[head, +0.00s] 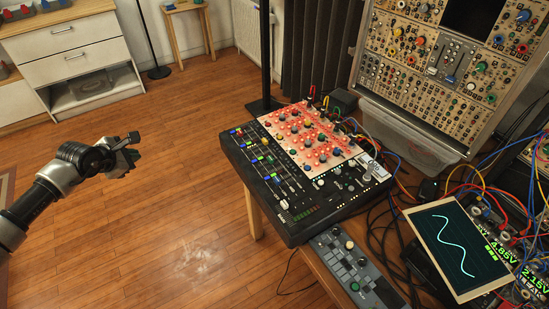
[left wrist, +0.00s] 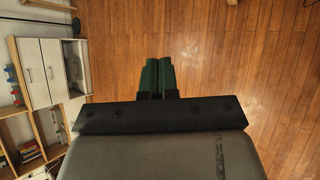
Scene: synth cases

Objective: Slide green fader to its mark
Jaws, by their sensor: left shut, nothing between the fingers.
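The fader panel is the black mixer (head: 262,190) on the table in the head view. Small coloured fader caps sit in its slots on the left part. They are too small for me to tell surely which is the green fader or where its mark is. My left gripper (head: 134,146) is in the air over the floor, left of the mixer and well apart from it. In the left wrist view its two dark green fingers (left wrist: 157,75) lie together with nothing between them. My right gripper is in neither view.
A red-lit knob panel (head: 308,138) with cables adjoins the mixer. A small grey controller (head: 352,268) and a tablet-like screen (head: 455,246) lie to the right, with loose cables. A modular rack (head: 440,75) stands behind. Open wooden floor (head: 170,240) lies between my gripper and the table.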

